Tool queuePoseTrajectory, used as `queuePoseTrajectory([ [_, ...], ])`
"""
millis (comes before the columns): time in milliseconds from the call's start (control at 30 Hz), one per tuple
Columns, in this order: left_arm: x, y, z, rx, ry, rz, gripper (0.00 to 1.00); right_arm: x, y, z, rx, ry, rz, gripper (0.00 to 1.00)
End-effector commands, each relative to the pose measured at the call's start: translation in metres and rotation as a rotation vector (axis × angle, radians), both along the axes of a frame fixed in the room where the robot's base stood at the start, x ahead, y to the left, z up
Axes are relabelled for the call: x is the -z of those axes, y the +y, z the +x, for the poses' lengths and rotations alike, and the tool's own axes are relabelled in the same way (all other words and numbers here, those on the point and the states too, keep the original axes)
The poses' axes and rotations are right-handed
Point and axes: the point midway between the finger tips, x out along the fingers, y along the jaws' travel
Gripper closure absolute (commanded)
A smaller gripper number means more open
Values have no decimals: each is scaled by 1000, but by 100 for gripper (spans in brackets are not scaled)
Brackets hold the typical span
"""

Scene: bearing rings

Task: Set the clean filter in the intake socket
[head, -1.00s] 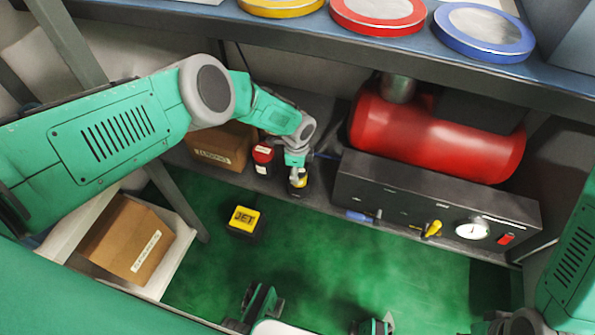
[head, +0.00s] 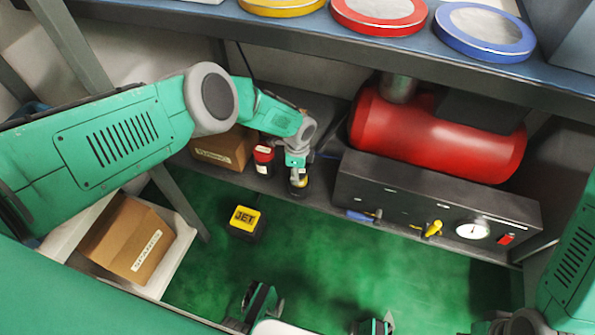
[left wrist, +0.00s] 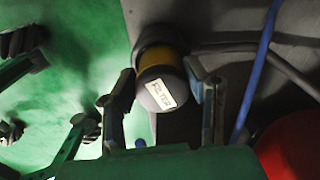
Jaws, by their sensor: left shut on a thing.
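The filter (left wrist: 162,92) is a dark cylinder with a yellow band and a white label reading FILTER, clearest in the left wrist view. My left gripper (left wrist: 163,98) has a finger on each side of it and is shut on it. In the head view the left gripper (head: 298,173) points down at the shelf behind the green floor, and the filter (head: 299,187) shows only partly below it. A dark round shape meets the filter's far end in the wrist view; I cannot tell whether it is the intake socket.
A red-capped jar (head: 263,160) stands close left of the left gripper, before a cardboard box (head: 222,150). The red tank (head: 430,135) and black gauge panel (head: 430,205) are to the right. A yellow-and-black JET box (head: 244,221) is on the floor. A shelf (head: 330,38) overhangs behind.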

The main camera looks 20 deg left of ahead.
Motion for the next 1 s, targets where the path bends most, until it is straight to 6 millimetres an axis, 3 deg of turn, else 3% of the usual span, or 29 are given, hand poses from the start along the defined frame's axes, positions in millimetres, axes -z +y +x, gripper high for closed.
queuePoseTrajectory([
  [133, 3, 0, 0, -1, 0, -1, 89, 0, 0, 0, 0, 0, 0, 100],
  [167, 3, 0, 0, -1, 0, -1, 52, 0, 0, 0, 0, 0, 0, 100],
  [200, 3, 0, 0, -1, 0, -1, 50, 0, 0, 0, 0, 0, 0, 100],
  [467, 2, 0, 0, 0, 1, 0, 50, -1, 0, 0, 0, 0, 0, 100],
  [1000, -42, 0, 0, 1, 1, 0, 50, -33, 0, 0, 0, 0, 0, 100],
])
